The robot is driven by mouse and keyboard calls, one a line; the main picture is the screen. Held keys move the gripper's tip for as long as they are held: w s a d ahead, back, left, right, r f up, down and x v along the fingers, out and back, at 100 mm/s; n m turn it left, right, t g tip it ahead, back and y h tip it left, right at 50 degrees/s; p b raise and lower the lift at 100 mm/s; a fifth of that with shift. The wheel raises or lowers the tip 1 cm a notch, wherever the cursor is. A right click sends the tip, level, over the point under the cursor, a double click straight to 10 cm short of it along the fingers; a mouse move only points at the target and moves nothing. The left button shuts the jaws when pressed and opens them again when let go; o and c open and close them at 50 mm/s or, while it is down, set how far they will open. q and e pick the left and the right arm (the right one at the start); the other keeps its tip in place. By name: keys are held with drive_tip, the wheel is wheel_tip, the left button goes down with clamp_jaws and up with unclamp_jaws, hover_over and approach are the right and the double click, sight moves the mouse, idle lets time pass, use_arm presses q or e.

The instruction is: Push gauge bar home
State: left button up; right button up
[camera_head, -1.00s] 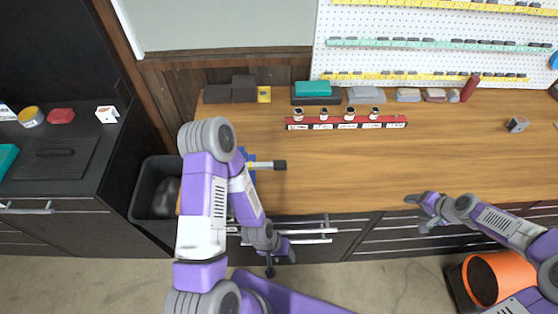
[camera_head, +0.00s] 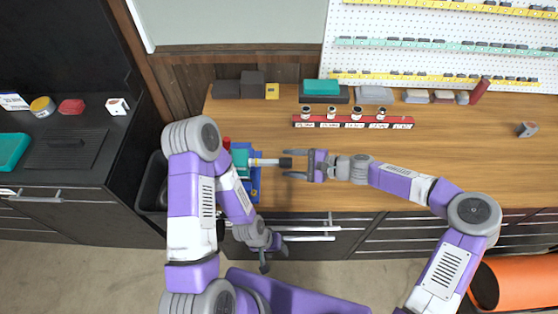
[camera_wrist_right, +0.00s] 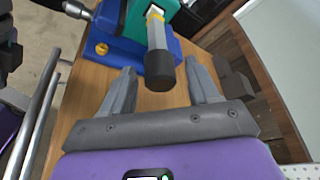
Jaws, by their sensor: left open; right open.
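The gauge bar (camera_head: 268,162) is a light rod with a black end cap, sticking out rightward from a teal and blue fixture (camera_head: 241,158) at the left of the bench. In the right wrist view the bar (camera_wrist_right: 156,38) points toward me, its black cap (camera_wrist_right: 159,72) just beyond and between my fingertips. My right gripper (camera_head: 287,163) is open, facing the cap from the right; whether it touches is unclear. My left gripper (camera_head: 264,262) is open and hangs low in front of the drawers. My left arm hides part of the fixture.
A red rack (camera_head: 352,122) with several small jars lies behind on the bench. Grey boxes and a teal box (camera_head: 321,87) stand along the back. An orange bin (camera_head: 505,283) is at lower right. The bench's right half is mostly clear.

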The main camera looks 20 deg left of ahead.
sight(280, 162)
drive_tip(key=shift+x, duration=2.05)
clamp_jaws()
